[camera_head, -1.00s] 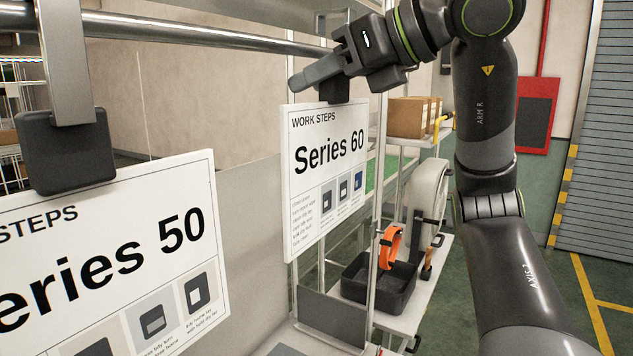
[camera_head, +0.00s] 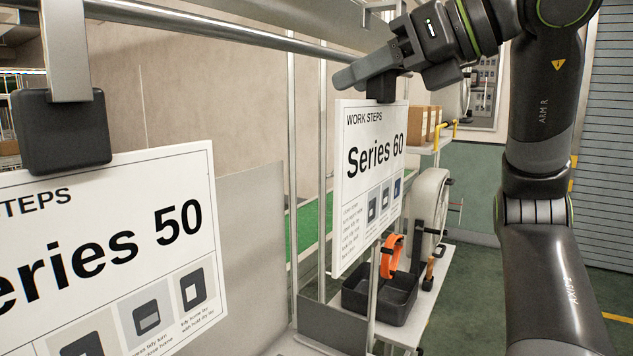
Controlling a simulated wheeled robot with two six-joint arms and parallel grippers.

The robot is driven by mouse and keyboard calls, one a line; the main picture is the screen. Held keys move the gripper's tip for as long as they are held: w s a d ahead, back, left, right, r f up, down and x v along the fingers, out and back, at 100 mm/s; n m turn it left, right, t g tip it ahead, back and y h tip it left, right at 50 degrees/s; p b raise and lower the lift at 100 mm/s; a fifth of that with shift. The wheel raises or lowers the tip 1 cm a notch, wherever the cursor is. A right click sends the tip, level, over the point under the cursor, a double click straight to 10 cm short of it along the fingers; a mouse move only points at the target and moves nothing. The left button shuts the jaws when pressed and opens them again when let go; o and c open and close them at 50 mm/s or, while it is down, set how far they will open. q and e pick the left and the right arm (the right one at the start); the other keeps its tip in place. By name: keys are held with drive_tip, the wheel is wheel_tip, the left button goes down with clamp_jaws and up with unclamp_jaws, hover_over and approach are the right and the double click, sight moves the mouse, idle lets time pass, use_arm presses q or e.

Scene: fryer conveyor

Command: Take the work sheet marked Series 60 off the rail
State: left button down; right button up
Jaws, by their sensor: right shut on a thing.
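The white work sheet marked Series 60 (camera_head: 372,180) hangs upright below my right gripper (camera_head: 368,75), in the middle of the head view. The gripper is shut on the dark clip (camera_head: 381,91) at the sheet's top edge. The rail (camera_head: 260,38) runs across the top left, and the sheet hangs to the right of it, apart from it as far as I can see. Another sheet, marked Series 50 (camera_head: 110,235), hangs from a dark clip (camera_head: 62,130) on a metal hanger at the left. My left gripper is not in view.
A black bin (camera_head: 385,300) with an orange ring (camera_head: 391,256) stands on a white shelf behind the Series 60 sheet. Cardboard boxes (camera_head: 420,124) sit on a higher shelf. An upright post (camera_head: 322,150) stands just left of the sheet.

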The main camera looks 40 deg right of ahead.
drive_tip(key=shift+s+d+b, duration=0.2)
drive_tip(key=shift+s+d, duration=0.1)
drive_tip(key=shift+s, duration=0.35)
drive_tip(key=shift+s+d+b, duration=0.15)
drive_tip(key=shift+s+d, duration=0.1)
drive_tip(key=shift+s, duration=0.4)
drive_tip(key=shift+w, duration=0.1)
